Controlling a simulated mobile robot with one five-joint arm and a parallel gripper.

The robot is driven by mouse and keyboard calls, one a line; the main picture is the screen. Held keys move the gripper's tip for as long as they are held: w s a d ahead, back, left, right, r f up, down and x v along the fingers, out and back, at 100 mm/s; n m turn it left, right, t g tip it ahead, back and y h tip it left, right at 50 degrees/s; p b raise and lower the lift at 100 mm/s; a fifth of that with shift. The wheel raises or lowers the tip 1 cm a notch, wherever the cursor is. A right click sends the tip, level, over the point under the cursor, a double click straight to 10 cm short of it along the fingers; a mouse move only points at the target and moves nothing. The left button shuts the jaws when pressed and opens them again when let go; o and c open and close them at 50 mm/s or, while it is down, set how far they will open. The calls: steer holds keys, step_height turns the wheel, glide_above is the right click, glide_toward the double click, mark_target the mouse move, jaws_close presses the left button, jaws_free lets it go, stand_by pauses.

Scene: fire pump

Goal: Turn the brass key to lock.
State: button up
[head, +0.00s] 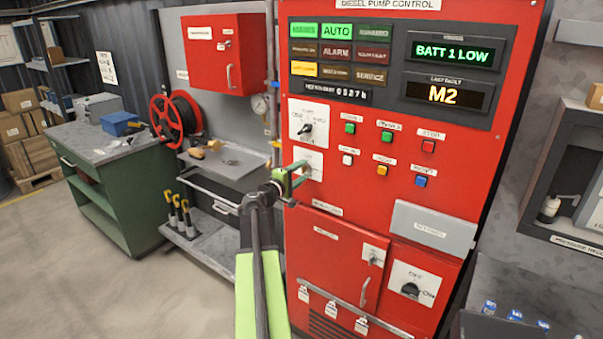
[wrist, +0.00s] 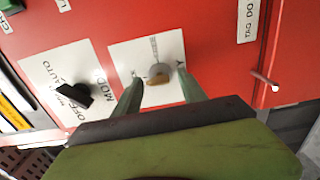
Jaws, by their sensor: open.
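The brass key (wrist: 158,79) sits in a round lock on a white plate (wrist: 170,52) on the red pump panel, in the wrist view. My gripper (wrist: 160,92) is open, with one green finger on each side of the key; I cannot tell whether either finger touches it. In the head view my gripper (head: 301,172) is in front of the white key plate (head: 311,160), which it partly covers, and the key is hidden there. The red panel (head: 375,188) stands upright before me.
A black mode selector (head: 306,130) is just above the key plate. Several coloured buttons (head: 387,137) are to the right. A grey box (head: 432,230) sticks out at lower right. A steel tray bench (head: 225,160) and a green workbench (head: 125,190) stand left, with open floor in front.

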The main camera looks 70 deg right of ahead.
steer(key=v, duration=1.7)
